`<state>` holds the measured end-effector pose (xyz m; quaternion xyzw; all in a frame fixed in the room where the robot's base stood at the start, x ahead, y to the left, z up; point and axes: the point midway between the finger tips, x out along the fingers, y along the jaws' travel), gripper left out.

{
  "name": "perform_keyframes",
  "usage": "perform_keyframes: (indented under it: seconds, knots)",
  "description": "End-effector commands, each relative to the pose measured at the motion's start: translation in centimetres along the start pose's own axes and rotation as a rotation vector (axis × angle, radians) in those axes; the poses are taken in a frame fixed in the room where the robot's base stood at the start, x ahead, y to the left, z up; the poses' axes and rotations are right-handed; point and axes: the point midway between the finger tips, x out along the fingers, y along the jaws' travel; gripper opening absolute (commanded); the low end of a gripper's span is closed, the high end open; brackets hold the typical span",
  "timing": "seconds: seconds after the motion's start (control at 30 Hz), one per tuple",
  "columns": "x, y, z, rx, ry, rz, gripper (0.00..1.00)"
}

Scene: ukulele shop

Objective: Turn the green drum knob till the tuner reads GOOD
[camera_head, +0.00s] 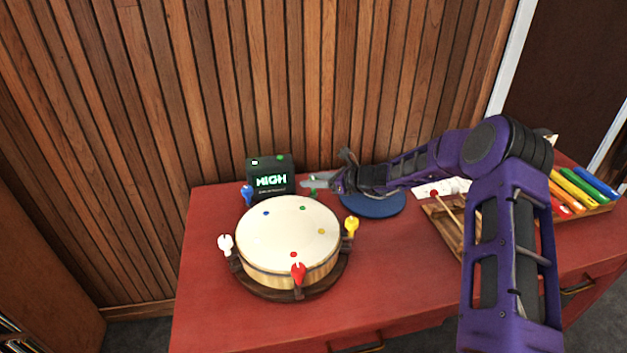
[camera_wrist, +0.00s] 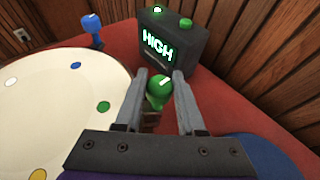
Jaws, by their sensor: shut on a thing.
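The drum (camera_head: 288,232) has a pale round skin with coloured dots and sits on a dark stand on the red table. Coloured knobs stand around its rim. The green knob (camera_wrist: 158,92), with a white mark on top, is at the rim near the tuner, between my gripper's fingers in the wrist view. My gripper (camera_wrist: 162,98) is shut on it; in the head view my gripper (camera_head: 312,182) reaches in from the right and mostly hides the knob. The dark tuner (camera_head: 270,177) stands behind the drum and reads HIGH in glowing letters; its screen also shows in the wrist view (camera_wrist: 160,47).
Blue (camera_head: 247,194), white (camera_head: 226,243), red (camera_head: 298,272) and yellow (camera_head: 351,226) knobs ring the drum. A blue round pad (camera_head: 373,205) lies under my arm. A wooden xylophone-like rack (camera_head: 440,226) and coloured bars (camera_head: 578,186) lie to the right. The front-left table is clear.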

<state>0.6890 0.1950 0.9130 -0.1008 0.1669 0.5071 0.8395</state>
Motion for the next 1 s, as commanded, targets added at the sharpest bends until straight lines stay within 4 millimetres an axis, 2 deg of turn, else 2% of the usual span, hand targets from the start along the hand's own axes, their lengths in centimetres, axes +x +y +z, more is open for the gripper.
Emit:
perform_keyframes:
  seconds: [0.6, 1.0]
  knots:
    - [0.16, -0.08, -0.41, -0.143, 0.002, 0.337, 0.0]
    - [0.01, -0.02, -0.17, -0.189, 0.002, 0.455, 0.0]
